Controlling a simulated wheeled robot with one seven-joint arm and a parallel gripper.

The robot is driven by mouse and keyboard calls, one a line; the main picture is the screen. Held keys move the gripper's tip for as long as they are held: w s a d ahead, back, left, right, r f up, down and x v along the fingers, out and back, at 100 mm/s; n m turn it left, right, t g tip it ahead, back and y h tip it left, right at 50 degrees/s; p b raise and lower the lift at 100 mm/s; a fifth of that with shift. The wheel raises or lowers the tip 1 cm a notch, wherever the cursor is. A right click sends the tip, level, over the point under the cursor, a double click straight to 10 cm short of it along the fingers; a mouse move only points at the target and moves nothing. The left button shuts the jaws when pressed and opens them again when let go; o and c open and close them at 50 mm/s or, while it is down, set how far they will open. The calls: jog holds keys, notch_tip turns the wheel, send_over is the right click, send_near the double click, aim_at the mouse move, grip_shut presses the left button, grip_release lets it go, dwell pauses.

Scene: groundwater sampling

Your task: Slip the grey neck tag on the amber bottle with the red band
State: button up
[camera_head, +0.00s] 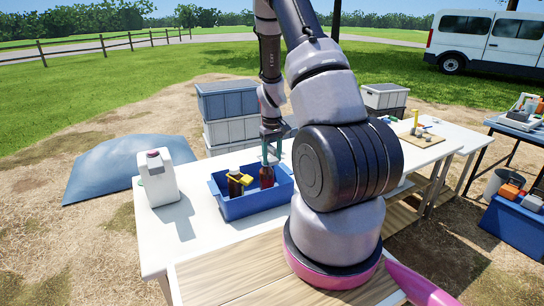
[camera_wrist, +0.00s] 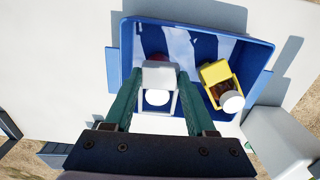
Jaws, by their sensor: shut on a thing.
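The amber bottle with the red band (camera_head: 266,177) stands in the blue tray (camera_head: 238,209), right of another amber bottle. My gripper (camera_head: 270,152) is directly above it, pointing down. In the wrist view, its green fingers (camera_wrist: 153,104) are shut on the grey neck tag (camera_wrist: 160,76). A white cap (camera_wrist: 157,97) shows between the tag's sides, and a bit of red (camera_wrist: 157,57) shows beyond it. I cannot tell how low the tag sits on the neck; the fingers and tag hide most of the bottle from above.
The other amber bottle wears a yellow tag (camera_wrist: 213,72) close to the right of my fingers in the wrist view. The tray walls stand around both bottles. A white jug (camera_head: 157,180) stands left on the white table (camera_head: 190,235). A tan board (camera_head: 420,138) lies at right.

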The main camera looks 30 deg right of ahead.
jog(key=shift+f, duration=1.65)
jog(key=o, duration=1.1)
jog(key=shift+c, duration=0.2)
notch_tip(320, 180, up, 11)
jog(key=shift+f, duration=0.1)
